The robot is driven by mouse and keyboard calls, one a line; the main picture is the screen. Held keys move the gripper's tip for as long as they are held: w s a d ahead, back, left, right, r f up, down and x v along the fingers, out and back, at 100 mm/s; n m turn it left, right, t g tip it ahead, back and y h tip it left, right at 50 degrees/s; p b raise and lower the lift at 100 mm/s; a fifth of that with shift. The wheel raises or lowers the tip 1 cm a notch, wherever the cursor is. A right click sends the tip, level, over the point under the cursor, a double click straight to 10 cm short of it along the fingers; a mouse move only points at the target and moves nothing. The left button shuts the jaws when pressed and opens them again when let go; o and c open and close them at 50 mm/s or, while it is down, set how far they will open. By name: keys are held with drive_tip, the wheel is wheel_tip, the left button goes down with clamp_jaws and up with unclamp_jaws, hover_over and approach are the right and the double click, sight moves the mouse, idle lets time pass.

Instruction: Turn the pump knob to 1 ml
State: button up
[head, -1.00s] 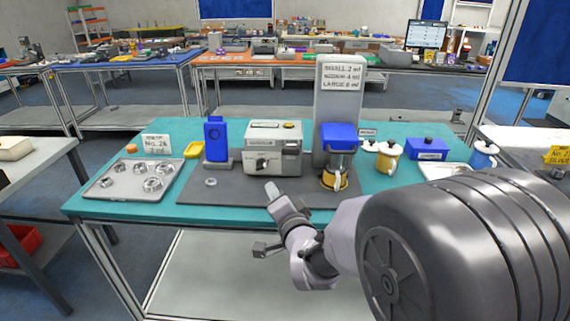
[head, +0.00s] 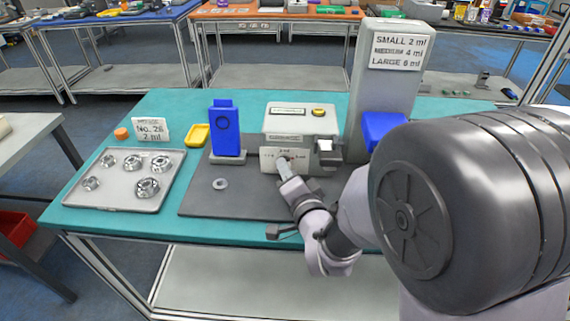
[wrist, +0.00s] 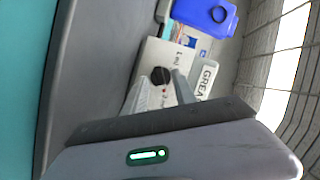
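The pump (head: 303,124) is a beige-grey box with a yellow button on top. Its front plate carries printed marks too small to read. Its black round knob (wrist: 160,77) shows in the wrist view; in the head view, my gripper mostly covers it. My gripper (head: 286,168) is in front of the pump's front plate. In the wrist view, my gripper (wrist: 161,88) has its two fingers apart, with the knob seen between and just beyond the tips. I cannot tell whether they touch it. A label starting "GREA" (wrist: 207,78) shows beside the knob.
A blue holder (head: 225,130) stands left of the pump. A tall grey machine (head: 385,80) with a dose sign stands right. A tray (head: 120,190) of metal rings, an orange cap (head: 121,133) and a yellow dish (head: 197,134) lie left. A loose ring (head: 220,184) lies on the grey mat (head: 235,206).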

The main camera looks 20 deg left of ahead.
drive_tip(key=shift+s, duration=0.1)
clamp_jaws()
